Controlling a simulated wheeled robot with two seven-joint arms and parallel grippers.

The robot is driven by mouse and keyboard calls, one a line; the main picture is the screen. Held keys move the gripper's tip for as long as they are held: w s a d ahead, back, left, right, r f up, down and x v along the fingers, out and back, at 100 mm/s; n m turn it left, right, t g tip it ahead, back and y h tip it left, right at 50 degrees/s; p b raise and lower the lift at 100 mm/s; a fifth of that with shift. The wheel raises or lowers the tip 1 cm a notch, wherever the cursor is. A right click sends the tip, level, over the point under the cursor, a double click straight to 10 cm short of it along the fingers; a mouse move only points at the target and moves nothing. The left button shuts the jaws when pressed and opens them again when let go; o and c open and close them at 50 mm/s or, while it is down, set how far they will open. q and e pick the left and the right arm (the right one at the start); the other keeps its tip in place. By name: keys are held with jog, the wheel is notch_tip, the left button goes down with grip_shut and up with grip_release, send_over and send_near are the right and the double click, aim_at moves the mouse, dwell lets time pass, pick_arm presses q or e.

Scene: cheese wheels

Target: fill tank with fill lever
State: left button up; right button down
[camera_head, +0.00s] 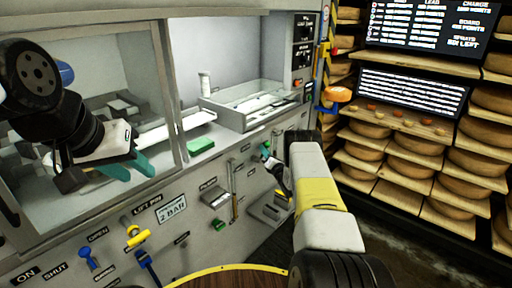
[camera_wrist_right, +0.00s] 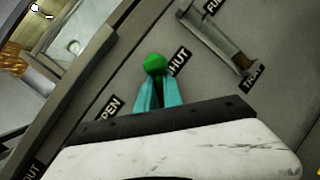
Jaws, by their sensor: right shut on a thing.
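The fill lever shows as a green knob (camera_wrist_right: 154,64) in the right wrist view, between a label ending in "PEN" and one ending in "HUT", nearer the latter. My right gripper (camera_wrist_right: 155,88) has its teal fingers shut on this knob. In the head view my right gripper (camera_head: 266,152) reaches the grey panel, and its grip is mostly hidden by the arm. A tank gauge slot (camera_wrist_right: 232,45) with brown in its lower end lies beside the knob. My left gripper (camera_head: 127,168) is open and empty before the left window.
The panel carries a yellow lever (camera_head: 137,236), a blue lever (camera_head: 89,258) and another green knob (camera_head: 219,224). A green block (camera_head: 201,145) lies on the ledge. Cheese shelves (camera_head: 385,180) and dark screens stand at right. A round wooden top (camera_head: 230,280) is at the bottom.

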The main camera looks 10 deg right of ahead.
jog(key=shift+f, duration=0.1)
jog(key=c, duration=1.5)
grip_release()
jog(key=v, duration=0.8)
